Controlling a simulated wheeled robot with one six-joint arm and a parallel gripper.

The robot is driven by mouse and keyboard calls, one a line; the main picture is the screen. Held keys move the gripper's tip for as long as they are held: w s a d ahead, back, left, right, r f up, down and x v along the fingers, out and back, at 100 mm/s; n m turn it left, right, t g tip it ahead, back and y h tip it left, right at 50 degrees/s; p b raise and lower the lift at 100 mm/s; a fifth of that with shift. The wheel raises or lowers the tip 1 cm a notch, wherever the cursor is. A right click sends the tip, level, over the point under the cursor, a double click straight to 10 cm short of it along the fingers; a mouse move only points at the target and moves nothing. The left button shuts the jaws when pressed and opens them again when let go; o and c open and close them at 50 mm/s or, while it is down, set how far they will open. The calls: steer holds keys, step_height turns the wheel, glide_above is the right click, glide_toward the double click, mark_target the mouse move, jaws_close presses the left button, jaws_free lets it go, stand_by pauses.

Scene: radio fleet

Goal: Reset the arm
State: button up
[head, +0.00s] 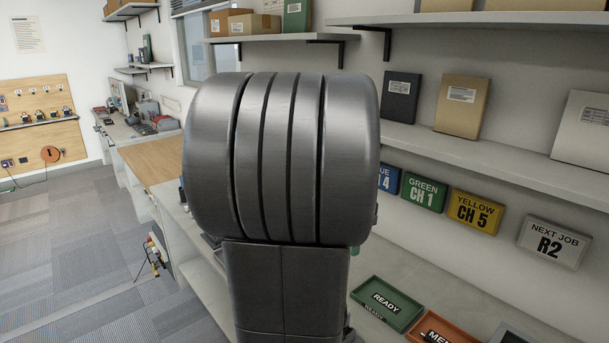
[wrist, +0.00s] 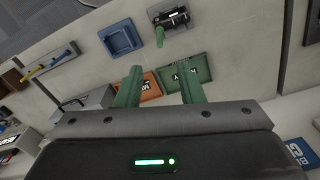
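My gripper (wrist: 160,88) shows in the wrist view with two green fingers spread wide apart. Nothing is between the fingertips except the counter and trays seen beyond them. It hangs above the counter, clear of it. In the head view my dark grey arm fills the middle and hides part of the counter and wall; the gripper itself is hidden there.
A green READY tray (head: 387,303) and an orange tray (head: 440,328) lie on the counter. A blue tray (wrist: 121,38) and a dark device (wrist: 170,18) with a green part show in the wrist view. Shelves (head: 500,158) and coloured channel signs line the right wall. Floor (head: 60,245) is open at left.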

step_height(320, 180, down, 14)
steer(key=shift+r+p, duration=0.15)
steer(key=shift+p, duration=0.15)
steer(key=shift+n, duration=0.7)
